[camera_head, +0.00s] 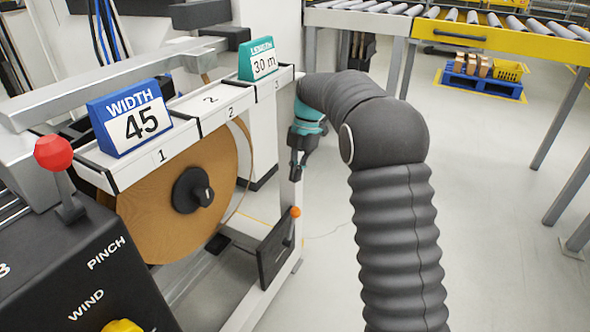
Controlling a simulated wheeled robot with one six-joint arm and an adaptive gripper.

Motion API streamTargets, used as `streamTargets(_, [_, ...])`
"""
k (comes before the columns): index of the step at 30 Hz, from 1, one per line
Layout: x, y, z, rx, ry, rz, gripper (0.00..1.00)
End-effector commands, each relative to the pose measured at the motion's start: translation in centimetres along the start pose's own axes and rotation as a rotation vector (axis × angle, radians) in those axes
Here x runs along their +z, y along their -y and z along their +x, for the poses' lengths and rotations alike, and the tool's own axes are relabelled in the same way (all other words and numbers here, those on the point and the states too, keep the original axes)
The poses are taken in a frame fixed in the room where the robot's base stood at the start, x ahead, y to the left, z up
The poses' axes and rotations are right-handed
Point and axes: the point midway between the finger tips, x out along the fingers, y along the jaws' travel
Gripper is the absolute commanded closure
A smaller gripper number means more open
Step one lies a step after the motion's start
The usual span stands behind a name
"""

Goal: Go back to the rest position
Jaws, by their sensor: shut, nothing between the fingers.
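My arm, in a dark ribbed cover, rises from the bottom right and bends over toward the machine. My gripper (297,165) hangs below the teal wrist, pointing down, beside the right end of the machine's numbered rail. It is shut and holds nothing. Its fingertips are small and dark in this view. It is above the black plate with the orange-knobbed lever (290,228), apart from it.
The rail (205,112) carries a blue WIDTH 45 sign (130,117) at slot 1 and a teal LENGTH 30 m sign (258,60) near slot 3. A brown roll (150,215) hangs below. A red-knobbed lever (54,153) stands left. Roller conveyors (500,38) stand back right; floor between is clear.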

Motion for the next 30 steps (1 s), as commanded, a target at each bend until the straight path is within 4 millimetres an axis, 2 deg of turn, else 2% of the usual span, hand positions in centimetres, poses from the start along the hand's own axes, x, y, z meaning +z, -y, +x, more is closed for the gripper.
streamTargets(5, [0.0, 0.0, 0.0, 0.002, 0.001, 0.072, 1.0])
streamTargets(11, [0.7, -0.5, 0.1, 0.026, 0.026, 0.314, 1.0])
streamTargets(17, [1.3, 0.1, 2.2, 0.024, 0.039, 0.6, 1.0])
streamTargets(23, [0.9, 2.0, 4.1, 0.023, 0.062, 0.932, 1.0])
streamTargets(30, [-1.6, 6.6, 3.4, 0.103, 0.108, 1.417, 1.0])
